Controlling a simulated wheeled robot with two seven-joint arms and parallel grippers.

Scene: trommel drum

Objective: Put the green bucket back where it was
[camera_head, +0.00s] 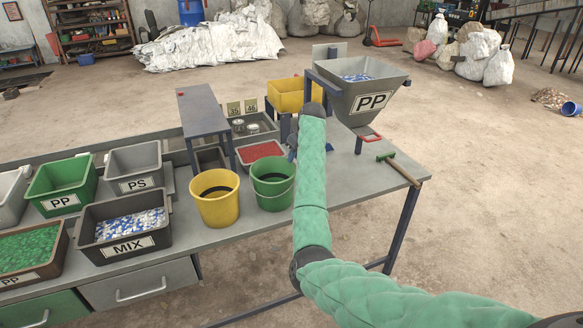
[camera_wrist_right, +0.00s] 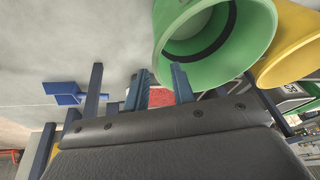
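The green bucket (camera_head: 272,197) stands upright on the grey table, just right of the yellow bucket (camera_head: 217,208). Its thin handle hangs at its side, and it looks empty inside. My right arm reaches up past the bucket's right side. My right gripper (camera_head: 292,148) is mostly hidden behind the forearm in the head view. In the right wrist view its two fingers (camera_wrist_right: 161,87) are apart with nothing between them. The green bucket (camera_wrist_right: 205,70) shows there beside the fingers, with the yellow bucket (camera_wrist_right: 291,55) behind it. My left gripper is not in view.
A red-filled tray (camera_head: 260,151) lies behind the green bucket. The PP hopper (camera_head: 362,84), a yellow bin (camera_head: 286,96) and a small raised table (camera_head: 201,106) stand farther back. A hammer-like tool (camera_head: 401,170) lies at the right. Labelled bins, including MIX (camera_head: 128,243), fill the left.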

